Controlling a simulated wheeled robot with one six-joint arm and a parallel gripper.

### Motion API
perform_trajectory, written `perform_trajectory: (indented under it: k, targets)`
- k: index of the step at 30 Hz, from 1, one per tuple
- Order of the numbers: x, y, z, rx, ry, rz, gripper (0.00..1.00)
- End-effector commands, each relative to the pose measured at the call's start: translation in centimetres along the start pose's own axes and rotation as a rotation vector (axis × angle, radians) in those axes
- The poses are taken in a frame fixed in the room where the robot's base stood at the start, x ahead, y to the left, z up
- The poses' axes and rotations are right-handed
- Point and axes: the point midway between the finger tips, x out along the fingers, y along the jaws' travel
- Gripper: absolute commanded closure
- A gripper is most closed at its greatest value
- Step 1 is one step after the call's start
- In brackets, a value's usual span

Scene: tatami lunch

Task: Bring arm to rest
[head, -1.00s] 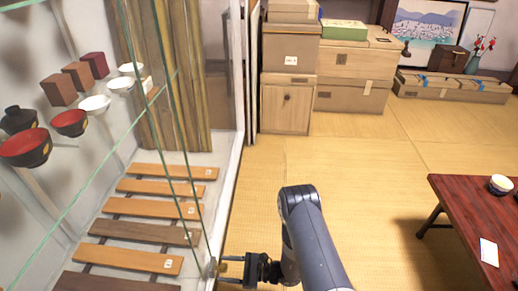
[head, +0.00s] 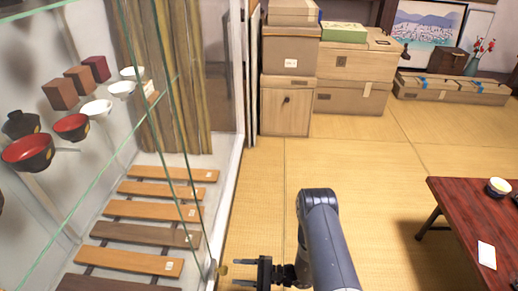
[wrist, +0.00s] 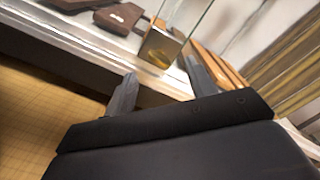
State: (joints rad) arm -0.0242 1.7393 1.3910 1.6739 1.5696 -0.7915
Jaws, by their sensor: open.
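My gripper (head: 246,270) is low in the head view, just right of the glass display case (head: 226,195), with its fingers pointing left toward the case's lower edge. In the wrist view my gripper (wrist: 160,90) has its two fingers spread apart with nothing between them. A small box-like fitting with a brass-coloured round part (wrist: 158,55) shows beyond the fingers at the case's edge. My arm is bent, with its elbow raised over the tatami floor.
The case holds bowls (head: 28,150) and wooden boards (head: 150,211). A low red-brown table (head: 465,205) with a cup (head: 499,187) stands at the right. Cardboard boxes (head: 290,50) are stacked at the back. The tatami (head: 350,160) between is clear.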

Motion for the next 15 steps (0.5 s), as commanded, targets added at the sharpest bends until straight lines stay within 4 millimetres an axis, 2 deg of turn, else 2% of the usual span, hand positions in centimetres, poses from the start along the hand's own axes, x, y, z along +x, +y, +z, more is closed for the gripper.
perform_trajectory:
  k: [6,15]
  targets:
    - [-3.2,-0.1,0.1,0.002,0.003,-0.003,0.47]
    - [-5.3,0.0,0.0,0.002,0.000,-0.001,0.47]
